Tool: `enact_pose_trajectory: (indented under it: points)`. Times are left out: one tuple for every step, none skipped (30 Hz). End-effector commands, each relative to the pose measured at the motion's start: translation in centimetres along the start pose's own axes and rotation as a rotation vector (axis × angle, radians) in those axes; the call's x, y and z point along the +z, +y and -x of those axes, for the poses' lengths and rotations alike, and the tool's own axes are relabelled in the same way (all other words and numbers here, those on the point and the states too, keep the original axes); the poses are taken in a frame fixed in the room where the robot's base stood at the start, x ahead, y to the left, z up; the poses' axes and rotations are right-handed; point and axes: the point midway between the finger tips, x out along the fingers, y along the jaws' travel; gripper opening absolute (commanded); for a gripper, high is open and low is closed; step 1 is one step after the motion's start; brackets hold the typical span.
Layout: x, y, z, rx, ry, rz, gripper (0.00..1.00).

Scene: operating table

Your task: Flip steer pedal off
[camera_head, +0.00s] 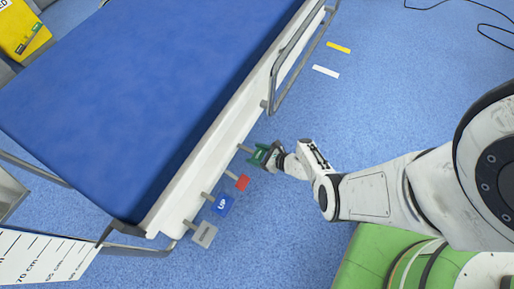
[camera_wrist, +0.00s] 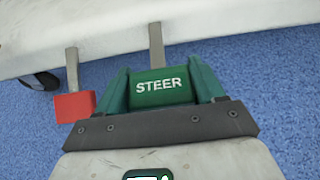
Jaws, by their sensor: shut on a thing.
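The green steer pedal (camera_wrist: 160,84), marked STEER, sits on a grey lever that comes out from under the white side of the operating table. My gripper (camera_wrist: 161,90) has its two green fingers on either side of the pedal, shut on it. In the head view my gripper (camera_head: 262,155) is at the table's lower side edge, and it covers most of the pedal there. The pedal looks roughly level in the wrist view, but its exact tilt is hard to tell.
A red pedal (camera_head: 241,183) is close beside the steer pedal, then a blue UP pedal (camera_head: 222,205) and a grey pedal (camera_head: 204,234). The operating table (camera_head: 150,85) has a side rail (camera_head: 290,62) above. Blue floor to the right is mostly clear.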

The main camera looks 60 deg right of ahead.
Motion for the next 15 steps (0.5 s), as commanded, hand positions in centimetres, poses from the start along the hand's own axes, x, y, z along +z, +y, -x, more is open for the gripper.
enact_pose_trajectory:
  points:
    - [-0.01, -0.09, -0.03, -0.002, 0.001, 0.001, 0.13]
    - [0.0, -0.1, -0.03, -0.002, 0.001, 0.001, 0.13]
    - [0.01, -0.1, -0.03, -0.002, 0.001, 0.002, 0.13]
    - [0.01, -0.1, -0.03, -0.002, 0.0, 0.002, 0.7]
    - [0.02, -0.1, -0.03, -0.002, 0.0, 0.002, 0.73]
    - [0.02, -0.09, -0.03, -0.002, 0.0, 0.002, 0.77]
    - [0.03, -0.09, -0.03, -0.002, 0.0, 0.002, 0.8]
    - [0.03, -0.08, -0.03, -0.001, 0.0, 0.002, 0.82]
    - [0.04, -0.07, -0.02, -0.001, -0.001, 0.002, 0.86]
    - [0.04, -0.07, -0.02, -0.001, -0.001, 0.002, 0.89]
    - [0.04, -0.06, -0.02, -0.001, -0.001, 0.002, 0.89]
    - [0.04, -0.06, -0.02, -0.001, -0.001, 0.002, 0.89]
    - [0.04, -0.05, -0.02, -0.001, -0.001, 0.002, 0.89]
    - [0.04, -0.05, -0.01, 0.0, -0.001, 0.002, 0.89]
    - [0.04, -0.04, -0.01, 0.0, -0.001, 0.002, 0.89]
